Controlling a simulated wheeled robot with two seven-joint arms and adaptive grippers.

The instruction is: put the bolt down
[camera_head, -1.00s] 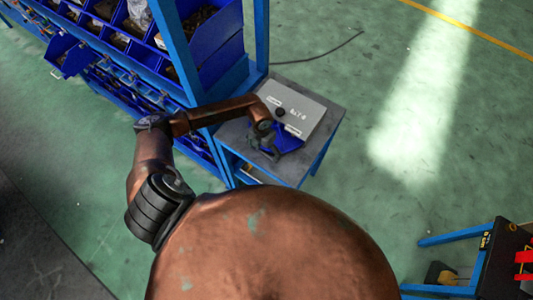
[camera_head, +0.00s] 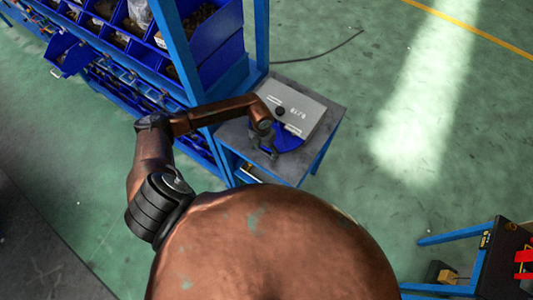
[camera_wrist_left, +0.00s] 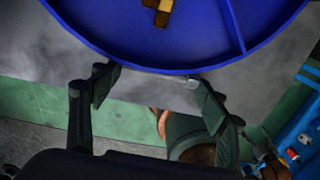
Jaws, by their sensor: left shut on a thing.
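My left gripper (camera_head: 268,153) is over the front part of a small grey-topped table, beside a round blue tray (camera_head: 289,139). In the left wrist view its two dark fingers (camera_wrist_left: 155,88) stand apart at the near rim of the blue tray (camera_wrist_left: 222,57). A small silvery piece, seemingly an end of the bolt (camera_wrist_left: 191,83), shows at the right fingertip. The rest of the bolt is hidden, and I cannot tell whether it touches the tray. Brass-coloured pieces (camera_wrist_left: 162,12) lie in the tray. My right gripper is not in view.
A grey box (camera_head: 305,101) with markings stands on the table (camera_head: 234,134) just behind the tray. A blue rack with bins (camera_head: 215,45) rises close on the left. The green floor right of the table is clear.

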